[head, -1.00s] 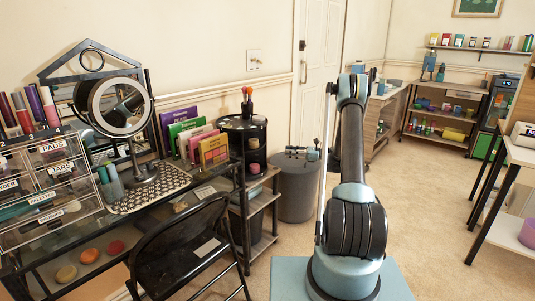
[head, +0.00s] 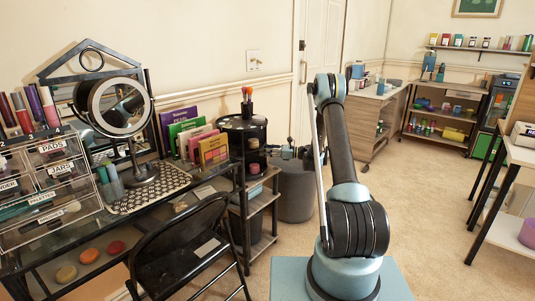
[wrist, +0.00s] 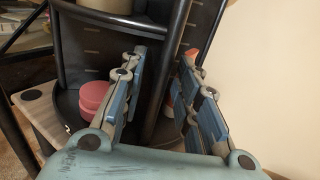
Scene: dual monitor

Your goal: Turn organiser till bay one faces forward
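The organiser (head: 243,135) is a black, round, tiered stand on the small side shelf, with brushes on top and pink-red round items inside. In the wrist view its black panels and shelves (wrist: 98,67) fill the left and middle. A stack of pink round items (wrist: 94,98) sits in its lower bay. A small white mark shows on the lower rim, too small to read surely. My gripper (wrist: 166,62) is open, its fingers either side of a black upright of the organiser; contact cannot be told. In the head view my gripper shows small, right of the organiser.
A grey bin (head: 297,195) stands right of the side shelf (head: 262,205). A black chair (head: 185,250) is in front of the desk, which holds a round mirror (head: 113,107), colourful folders (head: 197,140) and clear drawers (head: 50,180). The floor to the right is open.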

